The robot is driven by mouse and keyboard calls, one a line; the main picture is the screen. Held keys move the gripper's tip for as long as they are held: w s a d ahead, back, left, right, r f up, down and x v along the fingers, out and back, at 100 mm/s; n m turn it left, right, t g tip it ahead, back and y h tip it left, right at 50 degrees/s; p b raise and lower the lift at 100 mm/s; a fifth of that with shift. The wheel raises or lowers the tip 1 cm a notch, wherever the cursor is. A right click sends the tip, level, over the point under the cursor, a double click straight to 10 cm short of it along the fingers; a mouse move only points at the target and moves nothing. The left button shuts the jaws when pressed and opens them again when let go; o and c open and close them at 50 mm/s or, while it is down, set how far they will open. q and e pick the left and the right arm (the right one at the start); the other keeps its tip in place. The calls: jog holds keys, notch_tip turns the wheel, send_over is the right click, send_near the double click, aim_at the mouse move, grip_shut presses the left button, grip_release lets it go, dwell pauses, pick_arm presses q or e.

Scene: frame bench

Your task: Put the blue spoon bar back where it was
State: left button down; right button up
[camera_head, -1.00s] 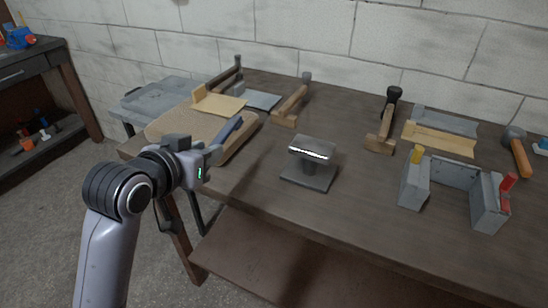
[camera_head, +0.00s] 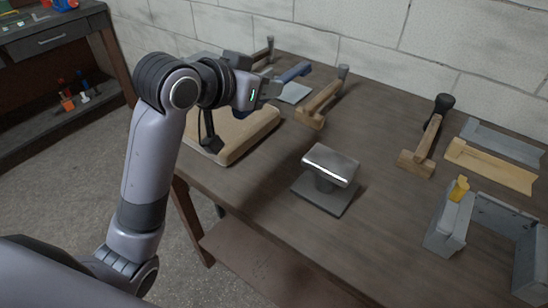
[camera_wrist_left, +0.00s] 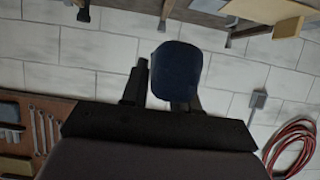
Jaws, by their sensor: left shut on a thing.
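The blue spoon bar (camera_head: 295,73) is in the jaws of my left gripper (camera_head: 275,86), sticking out beyond the fingers to the upper right. It appears raised above the bench. In the left wrist view the bar (camera_wrist_left: 177,70) shows end-on as a dark blue rounded block between the fingers (camera_wrist_left: 160,95). The padded tan board (camera_head: 235,148) lies on the bench's left end, below my left gripper and partly hidden by my arm. My right gripper is not in view.
A metal stand with a polished top (camera_head: 331,165) is on the bench in front. Wooden clamp-like tools (camera_head: 322,101) stand behind it, another (camera_head: 421,152) further right. A grey bracket frame (camera_head: 450,224) is at the right. The bench middle (camera_head: 375,125) has free room.

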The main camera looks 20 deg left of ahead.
aim_at(264, 174)
pick_arm(q)
notch_tip(264, 174, down, 19)
jog(key=shift+r, duration=0.2)
jog(key=shift+f, duration=0.15)
jog(key=c, duration=0.8)
grip_release()
jog(key=shift+c, duration=0.2)
jog(key=shift+r, duration=0.2)
jog(key=shift+s+a, duration=0.15)
jog(key=shift+s, duration=0.15)
jog(key=v, duration=1.1)
jog(key=shift+s+r, duration=0.15)
jog(key=shift+s, duration=0.05)
